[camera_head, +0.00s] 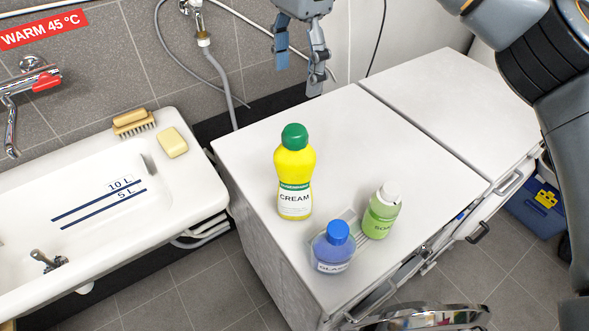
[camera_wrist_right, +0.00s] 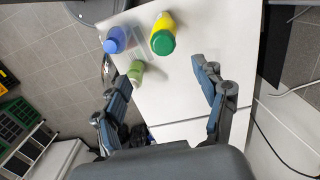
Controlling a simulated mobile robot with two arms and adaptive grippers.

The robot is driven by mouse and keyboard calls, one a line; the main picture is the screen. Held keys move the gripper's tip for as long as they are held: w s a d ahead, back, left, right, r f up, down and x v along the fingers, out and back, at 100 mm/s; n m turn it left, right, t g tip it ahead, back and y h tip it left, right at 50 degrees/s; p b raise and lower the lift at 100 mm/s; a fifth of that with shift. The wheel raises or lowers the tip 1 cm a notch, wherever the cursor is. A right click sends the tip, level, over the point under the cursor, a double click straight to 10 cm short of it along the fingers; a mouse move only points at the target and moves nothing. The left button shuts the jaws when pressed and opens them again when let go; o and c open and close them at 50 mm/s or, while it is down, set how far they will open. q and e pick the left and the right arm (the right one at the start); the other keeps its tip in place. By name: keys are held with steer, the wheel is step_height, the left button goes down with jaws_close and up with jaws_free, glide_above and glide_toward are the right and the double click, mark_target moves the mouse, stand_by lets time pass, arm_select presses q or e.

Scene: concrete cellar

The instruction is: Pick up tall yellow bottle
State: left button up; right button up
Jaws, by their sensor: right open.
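The tall yellow bottle (camera_head: 294,165) has a green cap and a white label reading CREAM. It stands upright on the white cabinet top (camera_head: 265,140). It also shows from above in the right wrist view (camera_wrist_right: 163,33). My right gripper (camera_head: 300,72) is open and empty above the back of the cabinet, behind and apart from the bottle. In the right wrist view its two fingers (camera_wrist_right: 165,95) are spread wide, with the bottle beyond the fingertips. My left gripper is not in view.
A blue bottle (camera_head: 332,252) and a green soap bottle (camera_head: 381,212) stand near the yellow bottle, at the cabinet's front. A white sink (camera_head: 95,215) with a brush (camera_head: 134,122) and a soap bar (camera_head: 172,142) is at left. The cabinet top's right side is clear.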

steer(key=p, duration=0.2)
glide_above(295, 129)
steer(key=f, duration=0.7)
steer(key=shift+s+d+f, duration=0.2)
steer(key=shift+s+d, duration=0.1)
steer(key=shift+s, duration=0.05)
steer(key=shift+w+a+f, duration=0.1)
steer(key=shift+f, duration=0.35)
steer(key=f+p, duration=0.1)
steer(key=f, duration=0.1)
steer(key=f+p, duration=0.1)
steer(key=f, duration=0.1)
steer(key=shift+w+a+f, duration=0.2)
steer(key=shift+f, duration=0.3)
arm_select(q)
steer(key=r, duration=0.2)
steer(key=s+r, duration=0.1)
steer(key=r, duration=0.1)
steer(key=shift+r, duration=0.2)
arm_select(e)
steer(key=shift+r, duration=0.1)
jaws_close()
